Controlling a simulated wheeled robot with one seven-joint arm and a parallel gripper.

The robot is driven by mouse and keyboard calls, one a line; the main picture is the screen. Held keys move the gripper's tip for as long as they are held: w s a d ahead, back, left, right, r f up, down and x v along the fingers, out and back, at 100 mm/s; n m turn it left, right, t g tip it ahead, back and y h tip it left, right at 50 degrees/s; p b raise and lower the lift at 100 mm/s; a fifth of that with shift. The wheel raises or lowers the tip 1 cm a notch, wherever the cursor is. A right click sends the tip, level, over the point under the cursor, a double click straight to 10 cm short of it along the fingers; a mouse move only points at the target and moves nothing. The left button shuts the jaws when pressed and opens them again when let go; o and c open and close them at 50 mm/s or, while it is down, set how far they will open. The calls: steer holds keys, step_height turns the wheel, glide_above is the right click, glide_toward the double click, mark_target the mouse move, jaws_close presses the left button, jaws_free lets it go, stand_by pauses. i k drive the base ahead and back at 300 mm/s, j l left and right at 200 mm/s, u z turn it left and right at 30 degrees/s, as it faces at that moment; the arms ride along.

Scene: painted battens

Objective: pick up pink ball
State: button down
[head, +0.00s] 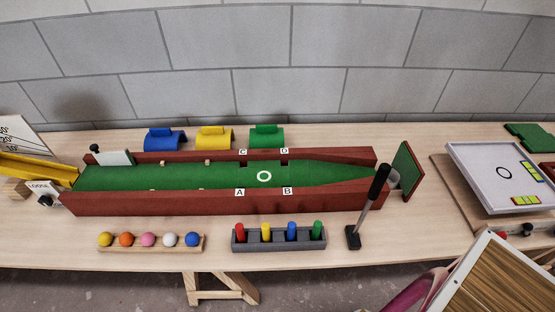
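The pink ball (148,240) sits in the middle of a row on a low wooden rack (200,248) at the table's front left. An orange ball (126,239) is on its left and a white ball (170,240) on its right. A yellow ball (105,240) and a blue ball (192,240) sit at the row's ends. Nothing covers the pink ball from this view. My gripper is not seen in the head view.
A red-walled green lane (150,202) runs behind the rack. A grey holder (278,242) with coloured pegs stands to the right, then an upright black-handled club (368,205). The table's front edge is close below the rack. A wood-grained panel (500,285) fills the lower right.

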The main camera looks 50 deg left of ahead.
mark_target(147, 239)
steer(key=u, duration=1.4)
steer(key=k+u, duration=0.1)
steer(key=u, duration=0.85)
steer(key=k+u, duration=0.1)
steer(key=u, duration=0.85)
steer(key=l+u, duration=0.3)
steer(key=l, duration=0.3)
